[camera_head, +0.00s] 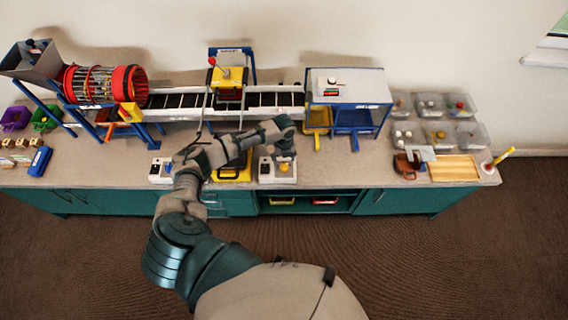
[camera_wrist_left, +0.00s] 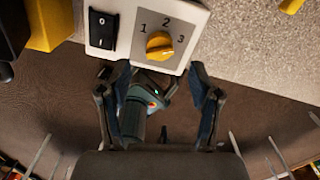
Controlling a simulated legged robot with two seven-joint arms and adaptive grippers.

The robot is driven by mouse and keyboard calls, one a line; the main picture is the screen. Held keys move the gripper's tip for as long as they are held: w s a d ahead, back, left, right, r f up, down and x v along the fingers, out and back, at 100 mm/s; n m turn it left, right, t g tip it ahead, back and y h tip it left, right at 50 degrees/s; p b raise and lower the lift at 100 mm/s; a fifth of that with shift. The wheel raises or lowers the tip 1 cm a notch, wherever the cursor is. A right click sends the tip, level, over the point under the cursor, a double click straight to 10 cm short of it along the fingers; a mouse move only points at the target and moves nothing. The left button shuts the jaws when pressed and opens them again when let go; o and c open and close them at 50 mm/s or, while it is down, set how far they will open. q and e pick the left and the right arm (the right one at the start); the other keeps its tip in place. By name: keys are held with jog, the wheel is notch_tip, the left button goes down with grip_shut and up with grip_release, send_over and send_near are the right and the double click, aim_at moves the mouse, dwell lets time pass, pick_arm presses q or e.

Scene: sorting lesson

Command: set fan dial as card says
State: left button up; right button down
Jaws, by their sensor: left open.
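A white control panel (camera_head: 277,179) stands at the front edge of the bench. The yellow fan dial (camera_head: 284,167) is on its right part, and it also shows in the left wrist view (camera_wrist_left: 159,46) with the numbers 1, 2 and 3 around it. I cannot read its setting for sure. A black rocker switch (camera_wrist_left: 103,31) is left of the dial. My left gripper (camera_head: 285,147) is above the panel. In the left wrist view its open fingers (camera_wrist_left: 160,72) are empty, one on each side just below the dial, apart from it. I cannot make out a card. My right gripper is not in view.
A yellow tray (camera_head: 236,173) sits left of the panel, with another white panel (camera_head: 160,171) beyond it. A conveyor (camera_head: 270,102) and a red drum (camera_head: 104,84) stand behind. Clear bins (camera_head: 438,132) and a wooden board (camera_head: 455,168) are at the right.

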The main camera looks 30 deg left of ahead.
aim_at(284, 164)
pick_arm(q)
notch_tip(284, 164, up, 6)
jog(key=shift+f, duration=0.2)
dwell(0.4)
